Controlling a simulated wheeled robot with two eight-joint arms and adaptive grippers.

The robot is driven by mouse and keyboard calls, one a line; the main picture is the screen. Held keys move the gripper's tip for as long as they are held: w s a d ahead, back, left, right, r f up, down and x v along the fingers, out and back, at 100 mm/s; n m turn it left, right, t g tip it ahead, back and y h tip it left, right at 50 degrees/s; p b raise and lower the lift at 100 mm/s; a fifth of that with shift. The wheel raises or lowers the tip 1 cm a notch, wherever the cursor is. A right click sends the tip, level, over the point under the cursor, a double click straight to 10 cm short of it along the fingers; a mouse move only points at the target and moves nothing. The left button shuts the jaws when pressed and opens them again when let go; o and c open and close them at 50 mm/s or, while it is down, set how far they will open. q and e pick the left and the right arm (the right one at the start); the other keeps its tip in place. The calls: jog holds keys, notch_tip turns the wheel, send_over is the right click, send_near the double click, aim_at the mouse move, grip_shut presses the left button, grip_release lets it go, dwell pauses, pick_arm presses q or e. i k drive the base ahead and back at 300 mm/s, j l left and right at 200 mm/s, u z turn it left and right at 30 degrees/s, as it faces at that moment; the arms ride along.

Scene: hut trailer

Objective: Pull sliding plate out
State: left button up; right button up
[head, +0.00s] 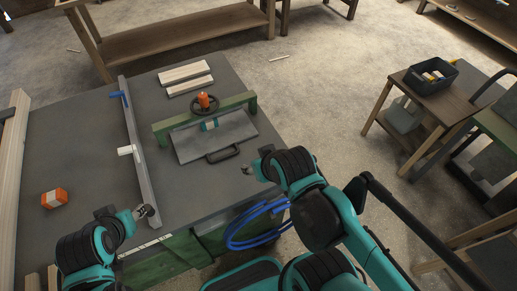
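The sliding plate (188,147) is a flat grey metal plate with a dark handle (223,154) on its near edge. It lies on the grey workbench under a green crossbar frame (178,125) that carries a dark handwheel and an orange knob (204,99). My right gripper (248,168) is to the right of the handle, apart from it, near the bench's right edge. My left gripper (147,211) is left of and nearer than the plate, by the near end of a long grey rail. Both grippers are small in view, and their finger opening is unclear.
The long grey rail (137,150) with a white block and a blue clamp runs left of the plate. An orange-white block (54,198) lies farther left. Wooden boards (185,73) lie behind the frame. Blue hose (250,228) hangs at the bench's near side.

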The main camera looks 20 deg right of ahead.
aim_at(191, 143)
jog(key=z, duration=0.45)
jog(key=k+l, duration=0.1)
jog(key=l, duration=0.2)
jog(key=k+l, duration=0.1)
jog(key=l, duration=0.15)
jog(key=k+l+u, duration=0.1)
jog(key=l, duration=0.2)
jog(key=l+u, duration=0.35)
jog(key=l, duration=1.05)
jog(key=i+l+u, duration=0.1)
jog(key=i+l, duration=0.15)
jog(key=i+l+u, duration=0.1)
jog(key=i+l, duration=0.15)
jog(key=i+l+u, duration=0.15)
jog(key=l, duration=0.3)
jog(key=i+l+u, duration=0.1)
jog(key=i+l, duration=0.15)
jog(key=i+l+u, duration=0.1)
jog(key=l, duration=0.4)
jog(key=i+l, duration=0.15)
jog(key=i, duration=0.15)
jog(key=i+l, duration=0.15)
jog(key=i, duration=0.15)
